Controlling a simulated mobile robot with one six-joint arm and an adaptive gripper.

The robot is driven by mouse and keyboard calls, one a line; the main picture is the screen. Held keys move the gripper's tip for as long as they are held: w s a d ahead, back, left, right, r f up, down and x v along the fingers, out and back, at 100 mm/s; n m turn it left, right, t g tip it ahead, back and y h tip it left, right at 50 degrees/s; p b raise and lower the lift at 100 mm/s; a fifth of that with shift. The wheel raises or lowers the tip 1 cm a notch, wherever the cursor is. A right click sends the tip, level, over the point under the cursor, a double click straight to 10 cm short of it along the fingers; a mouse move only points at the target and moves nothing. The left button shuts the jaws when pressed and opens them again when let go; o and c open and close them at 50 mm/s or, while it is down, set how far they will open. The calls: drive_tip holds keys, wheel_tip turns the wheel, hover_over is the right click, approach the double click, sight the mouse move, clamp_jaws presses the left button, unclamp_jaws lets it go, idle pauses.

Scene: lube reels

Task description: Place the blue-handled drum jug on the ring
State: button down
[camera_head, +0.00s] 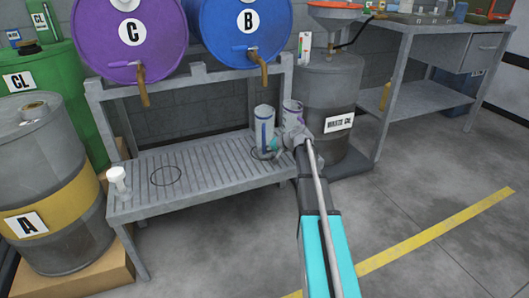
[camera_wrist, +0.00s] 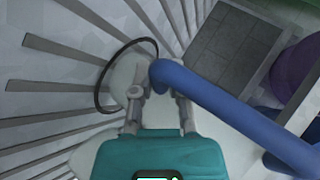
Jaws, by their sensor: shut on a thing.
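The blue-handled drum jug (camera_head: 264,122) is a pale grey cylinder with a blue stripe, upright over the right side of the slatted shelf. Its blue handle (camera_wrist: 225,105) crosses the wrist view. My gripper (camera_head: 279,146) is at the jug's lower right; in the wrist view its fingers (camera_wrist: 160,95) are shut at the handle's end. A thin dark ring (camera_wrist: 98,88) lies on the slats just beyond the fingers, partly covered by a pale rounded part. In the head view I cannot tell whether the jug's base touches the shelf, and the jug and gripper hide most of this ring.
Purple drum C (camera_head: 130,45) and blue drum B (camera_head: 245,35) have taps above. The waste drum (camera_head: 328,100) stands right.

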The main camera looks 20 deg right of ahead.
drive_tip(key=c, duration=0.6)
unclamp_jaws()
drive_tip(key=shift+c, duration=0.2)
drive_tip(key=shift+r, duration=0.1)
drive_tip(key=shift+s+d+r+p, duration=0.35)
drive_tip(key=shift+s+p, duration=0.05)
drive_tip(key=p+v, duration=0.6)
drive_tip(key=v, duration=0.4)
drive_tip(key=shift+s+d+r, duration=0.15)
drive_tip(key=shift+s+d, duration=0.05)
drive_tip(key=shift+s, duration=0.1)
